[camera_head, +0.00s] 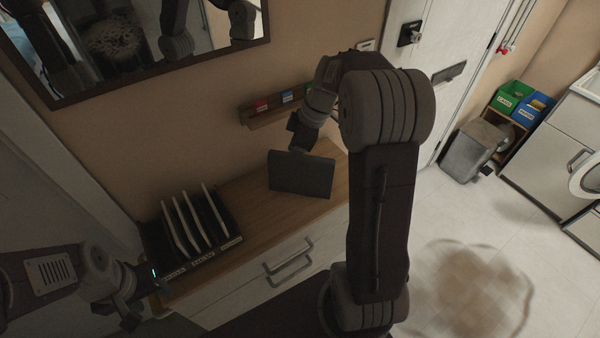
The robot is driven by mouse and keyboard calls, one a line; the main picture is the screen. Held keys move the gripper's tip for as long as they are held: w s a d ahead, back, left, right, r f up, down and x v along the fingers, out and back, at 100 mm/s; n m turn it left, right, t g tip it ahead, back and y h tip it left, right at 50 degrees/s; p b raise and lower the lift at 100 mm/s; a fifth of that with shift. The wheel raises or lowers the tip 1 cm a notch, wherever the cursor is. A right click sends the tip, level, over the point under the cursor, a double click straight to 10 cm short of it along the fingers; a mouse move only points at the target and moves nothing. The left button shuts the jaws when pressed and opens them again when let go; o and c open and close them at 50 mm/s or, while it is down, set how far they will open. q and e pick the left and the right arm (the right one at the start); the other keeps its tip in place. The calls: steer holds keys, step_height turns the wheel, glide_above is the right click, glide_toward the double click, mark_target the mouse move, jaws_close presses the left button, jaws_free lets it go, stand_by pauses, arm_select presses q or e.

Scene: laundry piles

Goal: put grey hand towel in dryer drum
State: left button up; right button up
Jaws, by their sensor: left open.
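I cannot make out a grey hand towel for sure. A dark grey flat rectangular thing (301,175) is on the wooden cabinet top, and I cannot tell whether it is cloth or a box. My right gripper (300,148) is just above its upper edge; its fingers are too dark to read, and whether it touches is unclear. My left gripper (146,303) is open and empty at the lower left, by the cabinet's near left corner. A round white machine door (588,178) shows at the right edge, cut off; no drum inside is visible.
A dark rack (205,240) with upright white boards stands on the cabinet top (262,205). A small wall shelf (262,119) is behind. A grey bin (472,152) and green (513,96) and blue (533,107) boxes stand right. The floor has a brownish patch (470,290).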

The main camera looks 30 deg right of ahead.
mark_target(304, 156)
steer(key=shift+m+t, duration=0.4)
steer(key=d, duration=0.2)
steer(key=d+f, duration=0.1)
steer(key=d, duration=0.1)
steer(key=w+d, duration=0.1)
steer(key=d, duration=0.1)
steer(key=shift+d+f, duration=0.2)
steer(key=shift+d, duration=0.2)
steer(key=shift+a+f, duration=0.15)
steer(key=shift+a, duration=0.1)
steer(key=x, duration=0.2)
steer(key=shift+w+a+f, duration=0.1)
steer(key=shift+a+f, duration=0.15)
steer(key=shift+a, duration=0.1)
steer(key=shift+w+f, duration=0.15)
steer(key=shift+f, duration=0.25)
arm_select(q)
steer(key=shift+s+d+r+p, duration=0.15)
steer(key=shift+r+p, duration=0.2)
steer(key=shift+p, duration=0.4)
arm_select(e)
steer(key=x, duration=0.5)
steer(key=shift+w+a+r, duration=0.1)
steer(key=shift+w+a, duration=0.05)
